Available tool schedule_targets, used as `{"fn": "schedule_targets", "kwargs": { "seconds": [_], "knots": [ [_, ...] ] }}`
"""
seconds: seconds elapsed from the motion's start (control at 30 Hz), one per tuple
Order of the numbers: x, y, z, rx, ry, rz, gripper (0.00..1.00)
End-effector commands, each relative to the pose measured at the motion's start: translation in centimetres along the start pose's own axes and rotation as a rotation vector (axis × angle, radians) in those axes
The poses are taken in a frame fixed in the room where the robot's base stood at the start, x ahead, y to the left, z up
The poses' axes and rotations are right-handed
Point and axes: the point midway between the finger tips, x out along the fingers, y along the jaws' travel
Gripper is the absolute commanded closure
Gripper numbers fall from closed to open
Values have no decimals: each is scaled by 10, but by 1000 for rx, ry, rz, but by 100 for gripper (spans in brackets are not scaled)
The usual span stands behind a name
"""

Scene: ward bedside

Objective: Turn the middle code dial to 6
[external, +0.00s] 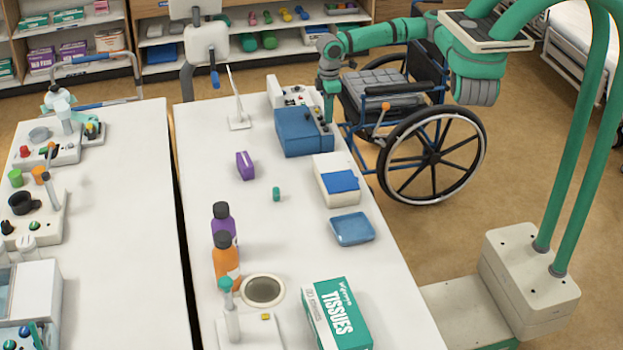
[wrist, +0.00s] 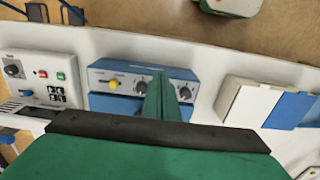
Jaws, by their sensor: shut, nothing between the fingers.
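A blue box (external: 300,135) stands on the white table in the external view, below and beside my gripper (external: 328,112). In the wrist view, the box's grey panel (wrist: 102,73) has a yellow knob (wrist: 115,84), a dark dial (wrist: 140,87) to its right and another dark dial (wrist: 185,92) further right. My gripper (wrist: 165,88) is shut and empty, its green fingers in front of the panel between these two dark dials. The fingers hide that part, so a middle dial there cannot be seen. Contact and dial numbers cannot be made out.
A white control box (wrist: 35,75) with buttons stands left of the blue box in the wrist view. A white-and-blue box (wrist: 245,103) is to the right. In the external view a wheelchair (external: 430,155) stands beside the table, and bottles and a tissue box (external: 338,315) are nearer the camera.

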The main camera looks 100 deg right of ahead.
Motion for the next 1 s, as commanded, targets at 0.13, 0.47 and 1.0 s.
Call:
{"fn": "schedule_targets", "kwargs": {
  "seconds": [0.13,0.47,1.0],
  "knots": [
    [0,-1,-2,0,1,0,100],
    [0,-4,-1,-1,4,-2,100],
    [0,-16,-1,-1,4,-3,100]
  ]
}}
